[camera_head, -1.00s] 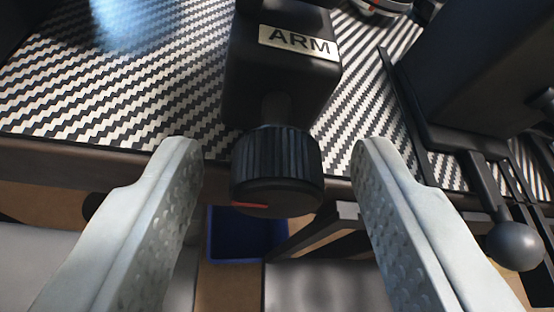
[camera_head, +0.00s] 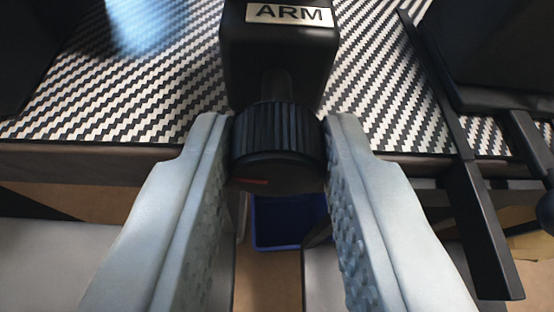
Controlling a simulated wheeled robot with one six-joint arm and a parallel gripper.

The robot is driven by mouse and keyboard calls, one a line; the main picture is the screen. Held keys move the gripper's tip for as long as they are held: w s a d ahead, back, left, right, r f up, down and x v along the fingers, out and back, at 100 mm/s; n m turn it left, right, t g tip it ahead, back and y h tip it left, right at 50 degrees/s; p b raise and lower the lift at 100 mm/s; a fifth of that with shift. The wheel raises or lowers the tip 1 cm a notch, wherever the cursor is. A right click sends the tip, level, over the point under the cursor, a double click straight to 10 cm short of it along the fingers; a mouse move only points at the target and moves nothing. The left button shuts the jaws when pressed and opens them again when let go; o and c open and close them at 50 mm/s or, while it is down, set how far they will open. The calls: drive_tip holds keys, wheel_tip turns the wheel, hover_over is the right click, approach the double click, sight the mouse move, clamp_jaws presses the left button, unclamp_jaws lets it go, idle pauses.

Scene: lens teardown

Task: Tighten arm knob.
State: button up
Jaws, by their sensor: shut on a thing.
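The arm knob (camera_head: 278,140) is a black ribbed cylinder with a red mark low on its front face, left of its middle. It sits on a short shaft at the front of a black block (camera_head: 277,60) with a plate reading "ARM" (camera_head: 290,14). My gripper (camera_head: 278,135) has one finger on each side of the knob. The two pale, dimpled fingers are shut on its left and right sides. The knob's back is hidden by its own body.
The block stands at the front edge of a table with a black-and-white woven top (camera_head: 130,110). Black hardware with a long bar (camera_head: 482,230) is at the right. A blue bin (camera_head: 285,222) is on the floor below.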

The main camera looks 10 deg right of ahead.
drive_tip(key=m+y, duration=0.2)
drive_tip(key=m, duration=0.1)
drive_tip(key=shift+d, duration=0.25)
drive_tip(key=m+y, duration=0.2)
drive_tip(key=shift+f+m, duration=0.1)
drive_tip(key=shift+m, duration=0.2)
drive_tip(key=m, duration=0.1)
drive_tip(key=m+t+y, duration=0.1)
drive_tip(key=m, duration=0.1)
drive_tip(key=shift+d+f+y, duration=0.15)
drive_tip(key=shift+y, duration=0.15)
drive_tip(key=shift+f+m+t+y, duration=0.1)
drive_tip(key=shift+m+t+y, duration=0.5)
drive_tip(key=shift+m, duration=0.8)
drive_tip(key=o, duration=1)
drive_tip(key=shift+d, duration=0.1)
